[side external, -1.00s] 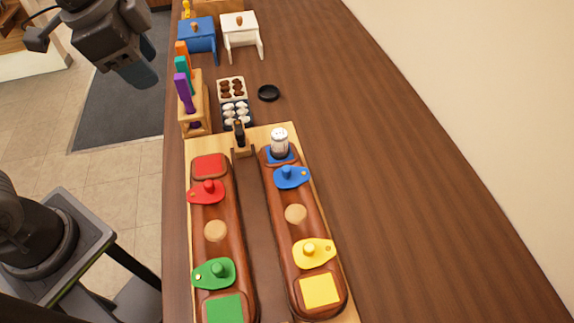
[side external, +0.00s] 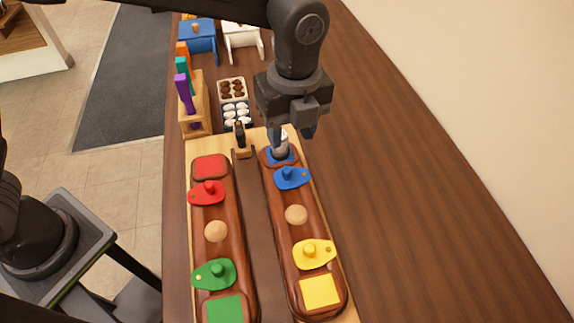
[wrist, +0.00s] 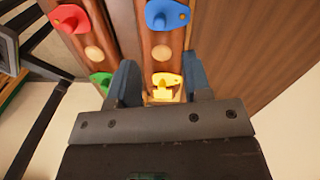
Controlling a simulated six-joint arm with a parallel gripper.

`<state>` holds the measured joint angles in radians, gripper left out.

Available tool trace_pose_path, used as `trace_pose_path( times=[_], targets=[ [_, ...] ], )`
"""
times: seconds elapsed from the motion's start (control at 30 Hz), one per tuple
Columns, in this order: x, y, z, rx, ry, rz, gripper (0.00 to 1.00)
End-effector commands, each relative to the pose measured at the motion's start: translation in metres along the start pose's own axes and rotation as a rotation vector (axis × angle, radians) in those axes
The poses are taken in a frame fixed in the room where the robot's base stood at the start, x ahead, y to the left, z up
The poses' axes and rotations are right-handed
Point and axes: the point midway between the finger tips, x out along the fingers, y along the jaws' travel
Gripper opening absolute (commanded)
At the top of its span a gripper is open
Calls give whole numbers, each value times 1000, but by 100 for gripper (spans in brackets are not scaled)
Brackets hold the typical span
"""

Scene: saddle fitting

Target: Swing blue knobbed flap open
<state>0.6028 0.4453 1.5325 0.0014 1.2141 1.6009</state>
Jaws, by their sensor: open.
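The blue knobbed flap (side external: 293,179) lies flat on the right brown padded strip (side external: 279,208), just in front of a blue square (side external: 271,154). It also shows at the top of the wrist view (wrist: 165,17).
A yellow flap (side external: 314,253) and yellow square (side external: 320,292) lie nearer on the same strip. The left strip carries a red flap (side external: 207,193) and a green flap (side external: 214,273). A small dark-handled stand (side external: 241,142) is left of my gripper. The tabletop at right (side external: 420,200) is clear.

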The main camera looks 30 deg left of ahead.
Motion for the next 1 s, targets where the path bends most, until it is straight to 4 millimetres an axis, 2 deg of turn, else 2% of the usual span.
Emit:
trace_pose_path(
  times=[0.03, 0.2, 0.43, 0.63, 0.93, 1.0],
  targets=[
    [12, 1, 0, -1, 0, 5, 45],
    [48, 1, 0, -3, 0, 4, 45],
    [85, 1, 0, -3, 0, 2, 45],
    [99, 1, 0, -3, 0, 0, 45],
    [101, 0, 0, -4, 0, -1, 45],
    [100, 0, 0, -4, 0, -1, 38]
  ],
)
